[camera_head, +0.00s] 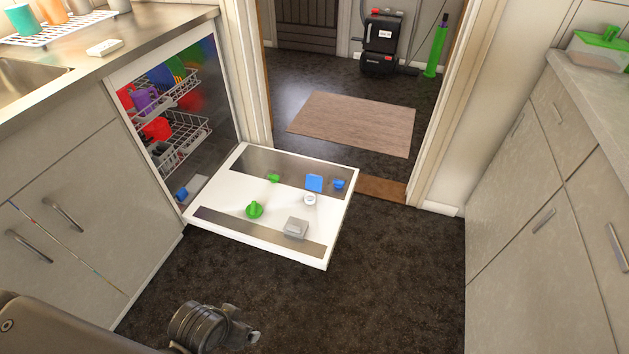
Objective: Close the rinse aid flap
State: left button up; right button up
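The dishwasher door (225,190) is folded down and lies flat, inner side up. A blue square flap (314,183) stands raised on it toward the far right, with a round white opening or dial (310,199) just in front. I take the blue flap to be the rinse aid flap, but no label is readable. A small blue piece (339,185) is right of it. A grey box-shaped part (296,228) sits nearer the front edge. Part of my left arm, with its dark wrist end (250,337), shows at the bottom, well short of the door; its fingers are not clear. My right gripper is out of view.
A green knob-like piece (254,210) and a small green piece (273,179) are also on the door. Dishwasher racks (185,130) hold coloured dishes. Cabinets line both sides. Dark floor (380,270) is clear between the door and the right cabinets (530,190).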

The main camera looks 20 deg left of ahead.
aim_at(313, 182)
jog(key=u, duration=0.1)
jog(key=i, duration=1.1)
jog(key=z, duration=0.35)
